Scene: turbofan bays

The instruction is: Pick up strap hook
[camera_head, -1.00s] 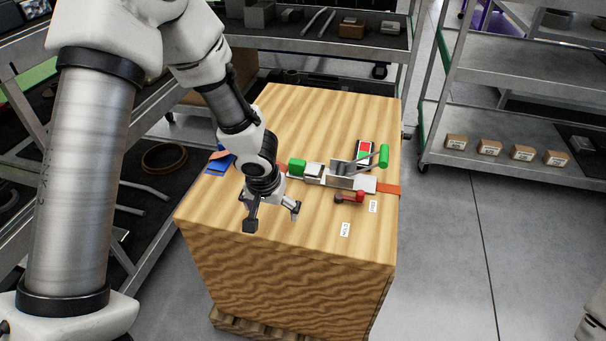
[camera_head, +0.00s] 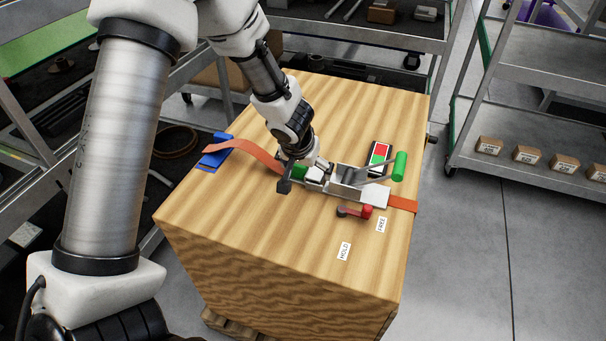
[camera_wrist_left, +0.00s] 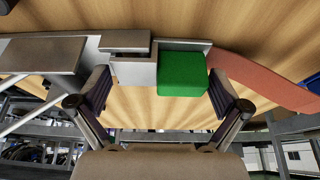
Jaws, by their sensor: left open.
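The strap hook appears to be the pale metal piece with a green block (camera_head: 300,172) at the end of the orange strap (camera_head: 245,149), on top of the wooden crate (camera_head: 230,220). The green block (camera_wrist_left: 183,74) and the grey metal beside it show large in the left wrist view. My left gripper (camera_head: 305,176) is open, its fingers on either side of the hook. In the wrist view the open left gripper (camera_wrist_left: 160,92) has the green block nearer its right finger. I cannot tell whether either finger touches it.
A metal ratchet (camera_head: 346,180) with a green-handled lever (camera_head: 399,166) adjoins the hook. A red lever (camera_head: 365,211) lies by the HOLD label (camera_head: 344,251) and the FREE label (camera_head: 381,225). A red and green panel (camera_head: 380,155) is behind. A blue pad (camera_head: 215,151) is at the left.

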